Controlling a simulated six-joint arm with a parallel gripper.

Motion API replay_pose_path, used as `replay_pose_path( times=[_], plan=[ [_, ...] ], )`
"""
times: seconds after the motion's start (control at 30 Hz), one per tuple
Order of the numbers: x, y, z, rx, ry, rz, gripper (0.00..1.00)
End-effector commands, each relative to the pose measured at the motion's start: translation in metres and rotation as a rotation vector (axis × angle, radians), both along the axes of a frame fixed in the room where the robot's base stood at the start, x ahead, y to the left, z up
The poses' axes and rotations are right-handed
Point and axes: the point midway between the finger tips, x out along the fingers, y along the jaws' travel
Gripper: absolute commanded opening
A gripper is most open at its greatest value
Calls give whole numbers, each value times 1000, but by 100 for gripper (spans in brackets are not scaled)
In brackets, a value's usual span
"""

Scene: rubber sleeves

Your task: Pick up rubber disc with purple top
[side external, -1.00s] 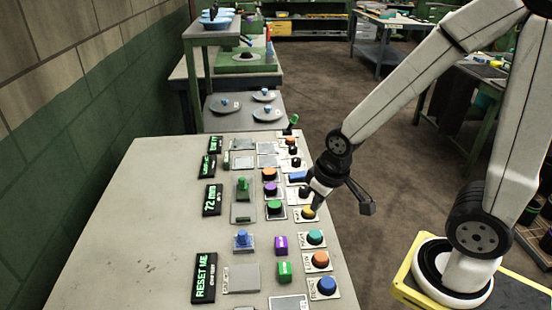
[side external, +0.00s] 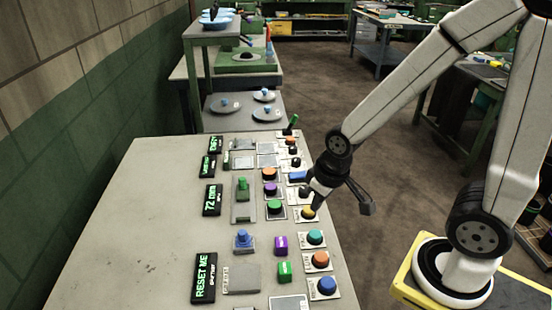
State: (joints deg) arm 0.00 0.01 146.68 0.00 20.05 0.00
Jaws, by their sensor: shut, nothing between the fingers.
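A round disc with a purple top (side external: 270,188) sits on a small plate on the grey table, between an orange-topped disc (side external: 269,174) and a green-topped disc (side external: 275,207). My gripper (side external: 313,208) is to the right of it and nearer the camera, pointing down at the yellow-topped disc (side external: 308,213). Its fingers are shut with nothing between them. I cannot tell whether the tips touch the yellow disc. The gripper is apart from the purple-topped disc, which is in plain view.
Teal (side external: 315,237), orange (side external: 320,260) and blue (side external: 327,285) topped discs line the right edge. A green peg (side external: 242,187) and a blue peg piece (side external: 243,238) stand left. The table's left side is clear.

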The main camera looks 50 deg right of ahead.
Motion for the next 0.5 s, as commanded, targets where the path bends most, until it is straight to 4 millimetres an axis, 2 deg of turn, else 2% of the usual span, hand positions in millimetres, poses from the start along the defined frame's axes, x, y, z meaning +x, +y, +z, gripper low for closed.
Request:
replay_pose_path(
  times=[0.13, 0.17, 0.43, 0.47, 0.5],
  plan=[
    [0, 0, 0, 0, 0, 0, 0],
    [0, 0, 0, 0, 0, 0, 6],
    [0, 0, 0, 0, 0, 0, 92],
    [0, 0, 0, 0, 0, 0, 100],
    [0, 0, 0, 0, 0, 0, 100]
  ],
)
